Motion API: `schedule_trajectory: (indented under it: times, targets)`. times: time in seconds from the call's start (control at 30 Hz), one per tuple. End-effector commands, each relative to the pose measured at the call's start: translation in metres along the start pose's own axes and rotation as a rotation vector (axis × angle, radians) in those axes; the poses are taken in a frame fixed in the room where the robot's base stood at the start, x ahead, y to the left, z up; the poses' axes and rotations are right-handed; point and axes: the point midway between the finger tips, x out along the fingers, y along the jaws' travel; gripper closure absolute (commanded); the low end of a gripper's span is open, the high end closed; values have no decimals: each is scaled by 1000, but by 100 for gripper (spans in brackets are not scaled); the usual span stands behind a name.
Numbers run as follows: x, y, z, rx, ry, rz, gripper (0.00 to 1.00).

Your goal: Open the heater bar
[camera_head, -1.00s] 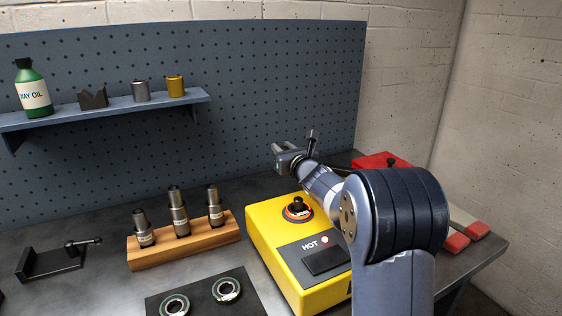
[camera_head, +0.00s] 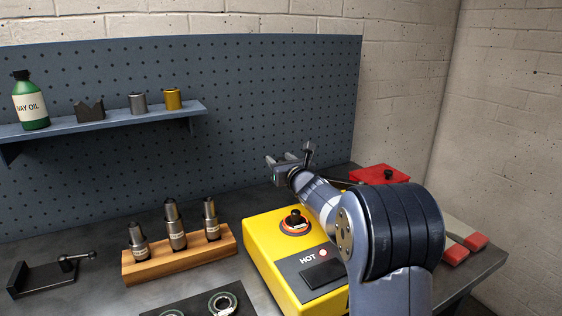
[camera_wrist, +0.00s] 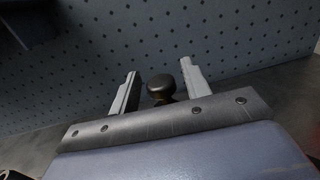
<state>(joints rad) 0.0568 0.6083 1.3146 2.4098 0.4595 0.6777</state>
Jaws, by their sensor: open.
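The yellow heater (camera_head: 262,240), marked HOT, stands on the bench, partly behind my arm. A black knob (camera_head: 295,216) stands in an orange ring on its top. My gripper (camera_head: 278,162) is open beyond the heater, in front of the pegboard. In the wrist view, a dark round knob (camera_wrist: 161,86) shows between the two spread fingers of my gripper (camera_wrist: 158,78), not clasped. I cannot tell how near it is to the fingers. A thin dark bar (camera_head: 346,182) shows behind my arm; most of it is hidden, so its position is unclear.
A wooden block (camera_head: 185,255) with several metal arbors stands left of the heater. A dark mat with bearing rings (camera_head: 222,303) lies in front. A red box (camera_head: 379,174) and red pads (camera_head: 476,240) are at the right. A shelf (camera_head: 100,122) hangs on the pegboard (camera_head: 230,120).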

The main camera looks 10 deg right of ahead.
Motion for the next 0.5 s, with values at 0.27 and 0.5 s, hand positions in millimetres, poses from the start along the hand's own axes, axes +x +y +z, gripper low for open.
schedule_trajectory:
  times: [0.27,0.5]
  targets:
    - [-17,-1,-1,0,-1,-1,55]
    - [-60,0,-1,0,-1,-2,55]
